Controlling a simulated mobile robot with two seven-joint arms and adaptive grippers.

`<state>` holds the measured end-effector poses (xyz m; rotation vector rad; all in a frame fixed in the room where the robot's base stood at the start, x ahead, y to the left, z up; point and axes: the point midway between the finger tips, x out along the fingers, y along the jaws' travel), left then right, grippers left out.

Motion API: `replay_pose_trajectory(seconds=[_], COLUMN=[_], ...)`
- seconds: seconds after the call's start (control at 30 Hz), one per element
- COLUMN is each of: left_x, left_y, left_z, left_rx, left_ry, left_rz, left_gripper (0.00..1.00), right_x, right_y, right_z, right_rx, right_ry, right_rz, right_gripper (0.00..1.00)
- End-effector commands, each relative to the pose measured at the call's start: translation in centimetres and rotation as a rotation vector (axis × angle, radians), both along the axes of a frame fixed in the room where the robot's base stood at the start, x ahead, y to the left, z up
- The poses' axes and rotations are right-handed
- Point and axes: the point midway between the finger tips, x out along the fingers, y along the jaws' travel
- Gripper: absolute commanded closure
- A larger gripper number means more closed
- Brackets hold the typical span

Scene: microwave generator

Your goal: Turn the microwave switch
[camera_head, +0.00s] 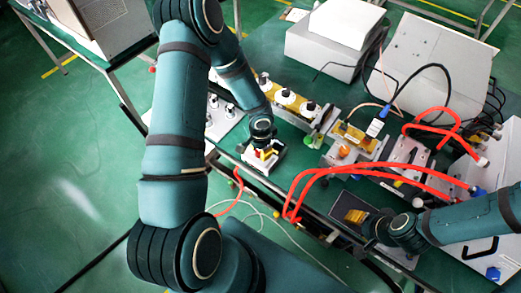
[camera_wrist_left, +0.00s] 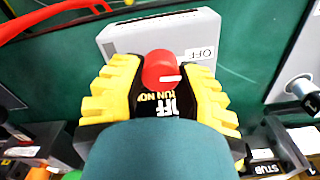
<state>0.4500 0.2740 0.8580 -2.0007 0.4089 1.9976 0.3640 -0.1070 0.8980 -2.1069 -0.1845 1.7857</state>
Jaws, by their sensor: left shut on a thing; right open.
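The microwave switch is a light grey box (camera_wrist_left: 130,38) with an "OFF" label and a red knob (camera_wrist_left: 162,68) with a white mark, seen in the left wrist view. My left gripper (camera_wrist_left: 160,88) has its yellow ribbed fingers on both sides of the knob, shut on it. In the head view my left gripper (camera_head: 263,155) reaches down over the switch at the table's front edge, hiding most of it. My right gripper (camera_head: 375,231) is open, pointing left at the lower right, beside a dark plate with a gold piece (camera_head: 356,216).
Red hoses (camera_head: 335,172) loop between the two grippers. Metal waveguide parts (camera_head: 355,142) and a row of white-topped pieces (camera_head: 285,97) stand behind the switch. A white box (camera_head: 330,45) and a large grey panel (camera_head: 435,60) are farther back.

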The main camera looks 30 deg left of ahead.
Motion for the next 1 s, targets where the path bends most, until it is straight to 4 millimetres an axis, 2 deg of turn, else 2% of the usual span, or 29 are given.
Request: replay_pose_trajectory(seconds=[0.43, 1.0], left_x=[-0.3, -0.5], left_y=[-0.2, -0.2], left_z=[-0.2, -0.2], left_rx=[-0.001, -0.001], left_ry=[0.004, 0.005], left_rz=[-0.358, -0.839], left_gripper=[1.00, 1.00], right_x=[0.1, 0.0], right_y=[0.1, 0.1], right_z=[-1.3, -1.3], right_rx=[-0.002, -0.003], right_ry=[0.000, 0.001], right_rz=[0.000, 0.000], right_gripper=[0.53, 0.53])
